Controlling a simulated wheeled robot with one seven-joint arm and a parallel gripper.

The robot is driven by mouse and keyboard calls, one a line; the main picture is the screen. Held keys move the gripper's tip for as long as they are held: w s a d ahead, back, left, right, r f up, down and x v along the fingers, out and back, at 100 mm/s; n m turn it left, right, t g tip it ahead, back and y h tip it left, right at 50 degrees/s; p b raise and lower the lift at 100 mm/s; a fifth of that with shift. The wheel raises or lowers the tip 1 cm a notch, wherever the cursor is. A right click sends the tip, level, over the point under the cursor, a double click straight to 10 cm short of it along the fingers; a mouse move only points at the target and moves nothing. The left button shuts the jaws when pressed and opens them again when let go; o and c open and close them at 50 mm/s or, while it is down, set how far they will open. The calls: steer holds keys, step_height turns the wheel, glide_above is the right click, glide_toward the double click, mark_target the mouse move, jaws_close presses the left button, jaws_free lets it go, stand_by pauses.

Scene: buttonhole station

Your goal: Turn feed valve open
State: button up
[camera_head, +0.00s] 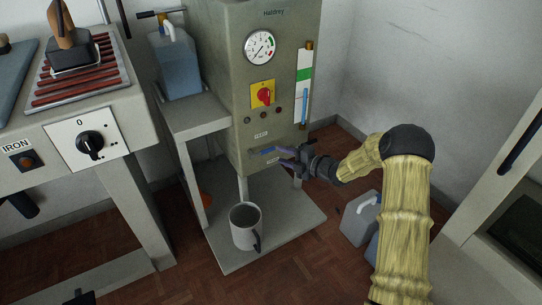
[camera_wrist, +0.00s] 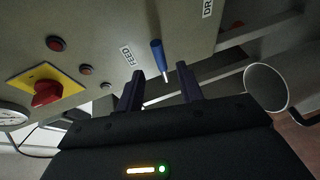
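The feed valve is a blue lever handle (camera_wrist: 158,52) beside the white FEED label (camera_wrist: 127,55) on the grey-green boiler cabinet. The lever also shows in the head view (camera_head: 268,149), low on the cabinet front. My gripper (camera_wrist: 162,76) is open, its two dark fingers pointing at the panel. In the wrist view the lever's pale lower end lies between the fingertips, with gaps on both sides. I cannot tell how deep the lever sits between them. In the head view my gripper (camera_head: 284,156) reaches the cabinet front from the right. A DRAIN label (camera_wrist: 208,8) is partly cut off.
Above are a red knob on a yellow plate (camera_head: 263,94), a gauge (camera_head: 260,47) and a sight tube (camera_head: 304,85). A grey mug-like vessel (camera_head: 244,226) stands on the low shelf (camera_head: 295,232). A jug (camera_head: 359,218) stands on the floor at right. The ironing station is left.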

mark_target(270, 151)
steer(key=shift+b+x, duration=0.9)
steer(key=shift+x, duration=2.15)
jaws_close()
